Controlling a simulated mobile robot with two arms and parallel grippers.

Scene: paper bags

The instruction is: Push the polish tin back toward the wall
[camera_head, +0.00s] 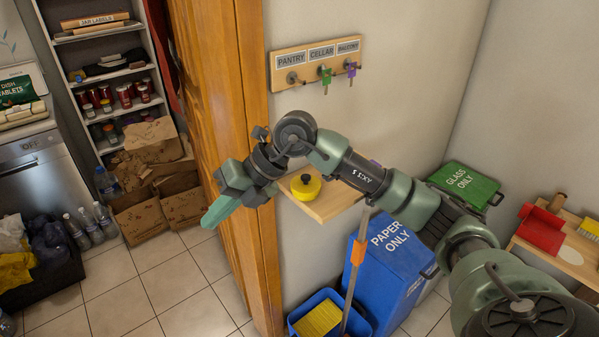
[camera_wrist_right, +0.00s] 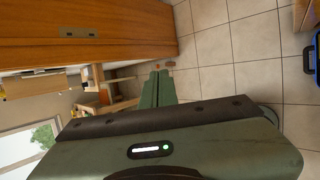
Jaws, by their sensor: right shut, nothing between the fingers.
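The polish tin (camera_head: 306,189) is a round yellow tin with a dark knob on top. It sits on a small wooden wall shelf (camera_head: 335,204) below the key rack. My left gripper is not in view.
The wooden door (camera_head: 215,120) stands close beside my right gripper. A key rack (camera_head: 316,62) hangs above the shelf. Below are a blue paper bin (camera_head: 385,265), a blue bucket (camera_head: 322,314) and a handle with an orange band (camera_head: 357,252). Open tiled floor lies at left.

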